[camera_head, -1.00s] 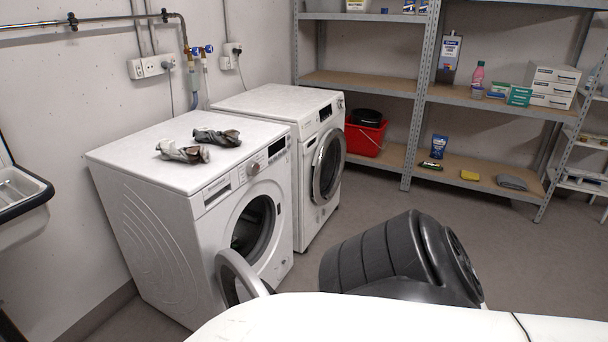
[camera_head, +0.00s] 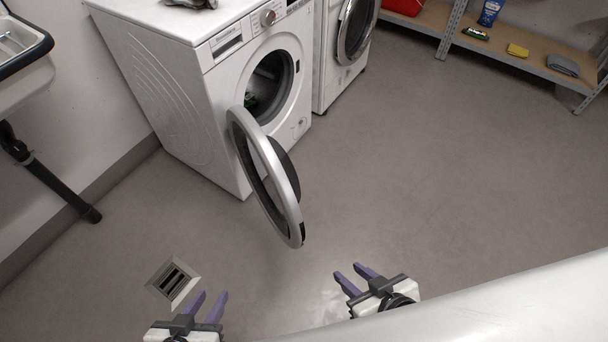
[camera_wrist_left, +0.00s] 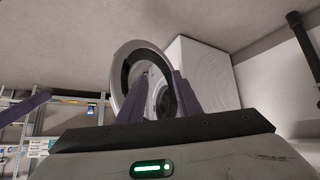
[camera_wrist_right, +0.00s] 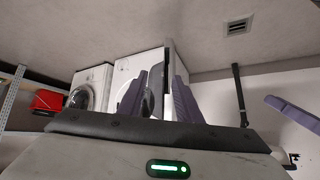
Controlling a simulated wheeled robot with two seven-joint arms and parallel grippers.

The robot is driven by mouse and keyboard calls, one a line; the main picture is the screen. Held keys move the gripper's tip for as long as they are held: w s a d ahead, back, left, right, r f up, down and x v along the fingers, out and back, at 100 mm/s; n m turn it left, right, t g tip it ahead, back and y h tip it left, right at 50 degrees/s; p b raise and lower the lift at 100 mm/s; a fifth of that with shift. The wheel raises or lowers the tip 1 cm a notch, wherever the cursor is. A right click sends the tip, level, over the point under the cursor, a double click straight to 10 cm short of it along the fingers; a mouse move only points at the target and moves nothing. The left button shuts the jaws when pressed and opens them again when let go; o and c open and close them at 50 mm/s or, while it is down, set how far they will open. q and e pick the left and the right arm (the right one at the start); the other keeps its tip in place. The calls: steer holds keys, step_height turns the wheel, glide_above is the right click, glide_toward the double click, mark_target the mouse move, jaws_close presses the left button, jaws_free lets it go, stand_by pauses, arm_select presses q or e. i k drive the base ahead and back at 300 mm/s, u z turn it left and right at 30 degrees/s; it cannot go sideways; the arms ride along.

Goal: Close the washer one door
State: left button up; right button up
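The near washer (camera_head: 222,85) stands by the left wall. Its round door (camera_head: 268,180), with a silver ring and dark glass, is swung wide open toward me. The drum opening (camera_head: 268,85) is exposed, with something small and dark inside. My left gripper (camera_head: 209,302) is open and empty, low in the head view, left of the door and apart from it. My right gripper (camera_head: 350,275) is open and empty, right of the door's lower edge and apart from it. The door also shows between the fingers in the left wrist view (camera_wrist_left: 122,68), and edge-on in the right wrist view (camera_wrist_right: 168,75).
A second washer (camera_head: 331,50) stands beside the first, its door closed. A floor drain (camera_head: 173,282) is near my left gripper. A sink (camera_head: 22,62) with a black pipe is at the left wall. A low shelf (camera_head: 520,58) is at the back right. The floor between is clear.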

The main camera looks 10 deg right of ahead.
mark_target(272, 177)
steer(key=i, duration=0.45)
steer(key=z, duration=0.8)
steer(key=k, duration=0.75)
steer(key=u, duration=1.55)
